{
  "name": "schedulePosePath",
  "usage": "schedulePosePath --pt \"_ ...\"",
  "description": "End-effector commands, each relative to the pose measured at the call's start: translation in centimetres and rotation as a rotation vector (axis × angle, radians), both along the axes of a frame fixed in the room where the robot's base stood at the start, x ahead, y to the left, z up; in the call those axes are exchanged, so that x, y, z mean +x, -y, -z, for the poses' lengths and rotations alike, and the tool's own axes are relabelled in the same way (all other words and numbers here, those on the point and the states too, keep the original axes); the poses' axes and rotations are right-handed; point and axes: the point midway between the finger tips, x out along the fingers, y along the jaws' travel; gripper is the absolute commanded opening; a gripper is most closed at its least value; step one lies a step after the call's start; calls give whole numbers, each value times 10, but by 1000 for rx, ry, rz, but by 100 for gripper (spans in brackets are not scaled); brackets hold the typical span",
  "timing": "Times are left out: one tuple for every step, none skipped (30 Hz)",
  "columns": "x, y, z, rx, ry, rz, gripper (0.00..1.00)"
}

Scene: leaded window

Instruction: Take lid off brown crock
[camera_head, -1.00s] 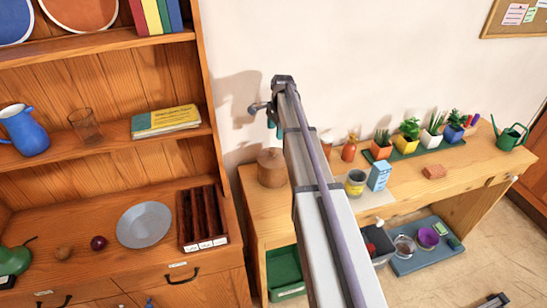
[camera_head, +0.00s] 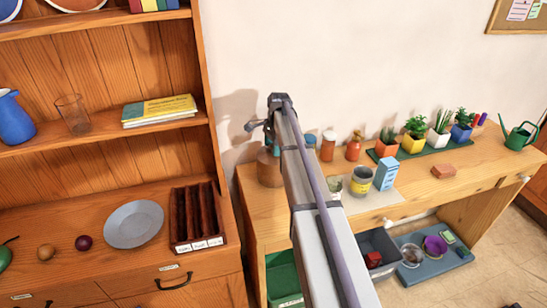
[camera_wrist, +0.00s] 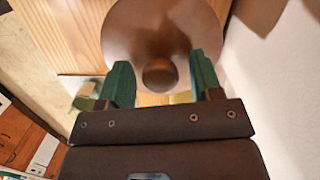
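The brown crock (camera_head: 268,172) stands at the left end of the wooden bench, partly hidden behind my arm in the head view. Its round brown lid (camera_wrist: 130,32) with a knob (camera_wrist: 160,75) fills the top middle of the wrist view. My gripper (camera_wrist: 162,75) is open, its two green fingers on either side of the knob with a visible gap on each side. In the head view my gripper is at the crock's top, and its fingers are mostly hidden by the arm.
A wall stands close behind the crock. A wooden shelf unit (camera_head: 208,105) is to the left. A brick (camera_head: 444,171) lies near clear bench top.

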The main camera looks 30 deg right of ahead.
Motion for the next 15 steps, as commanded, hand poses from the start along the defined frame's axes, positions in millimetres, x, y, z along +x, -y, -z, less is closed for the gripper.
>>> schedulePosePath --pt "0 0 0 0 0 0 54" --pt "0 0 0 0 0 0 51" --pt "0 0 0 0 0 0 48" --pt "0 0 0 0 0 0 45" --pt "0 0 0 0 0 0 42" --pt "0 0 0 0 0 0 38" --pt "0 0 0 0 0 0 35" --pt "0 0 0 0 0 0 32" --pt "0 0 0 0 0 0 28" --pt "0 0 0 0 0 0 26" --pt "0 0 0 0 0 0 23" --pt "0 0 0 0 0 0 19" --pt "0 0 0 0 0 0 16" --pt "0 0 0 0 0 0 13" --pt "0 0 0 0 0 0 9"
